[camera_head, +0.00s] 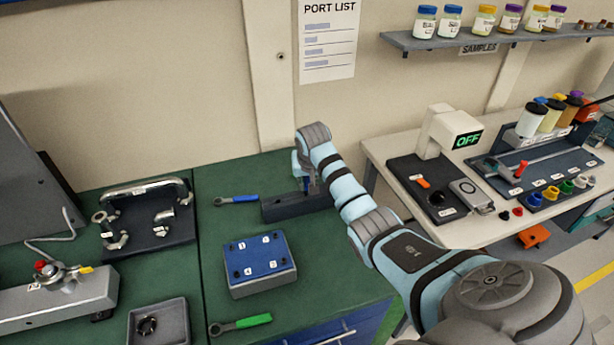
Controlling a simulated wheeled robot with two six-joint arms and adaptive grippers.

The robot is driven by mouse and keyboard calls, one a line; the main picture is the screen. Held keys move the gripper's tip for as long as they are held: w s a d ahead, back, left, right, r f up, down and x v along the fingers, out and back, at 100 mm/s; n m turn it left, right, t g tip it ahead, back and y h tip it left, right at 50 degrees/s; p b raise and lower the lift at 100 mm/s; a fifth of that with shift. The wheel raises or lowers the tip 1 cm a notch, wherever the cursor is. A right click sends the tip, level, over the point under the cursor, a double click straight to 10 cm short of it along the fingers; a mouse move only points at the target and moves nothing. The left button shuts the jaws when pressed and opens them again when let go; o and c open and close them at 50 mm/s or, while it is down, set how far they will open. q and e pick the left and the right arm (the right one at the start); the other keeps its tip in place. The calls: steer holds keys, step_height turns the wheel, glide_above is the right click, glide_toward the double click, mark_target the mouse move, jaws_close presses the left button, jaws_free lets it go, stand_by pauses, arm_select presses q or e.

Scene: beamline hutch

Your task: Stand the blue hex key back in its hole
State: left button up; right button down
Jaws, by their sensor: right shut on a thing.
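The dark block (283,209) lies on the green bench top near the wall; I take it to be the holder for the hex key. My right gripper (307,183) reaches down at the block's right part, fingers pointing down. It is shut on a small blue thing (296,164), most likely the blue hex key, largely hidden by the gripper. I cannot tell whether the key's lower end is in a hole or just above the block. The holes do not show clearly. My left gripper is not in view.
A blue-handled wrench (237,199) lies just left of the block. A blue-topped numbered block (260,263) and a green-handled wrench (240,324) are nearer. A dark tray with metal fittings (150,243) stands left. Bare green bench lies between them.

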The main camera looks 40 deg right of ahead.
steer(key=shift+f, duration=0.4)
steer(key=c, duration=1.5)
jaws_free()
steer(key=shift+r, duration=0.15)
steer(key=v, duration=1.2)
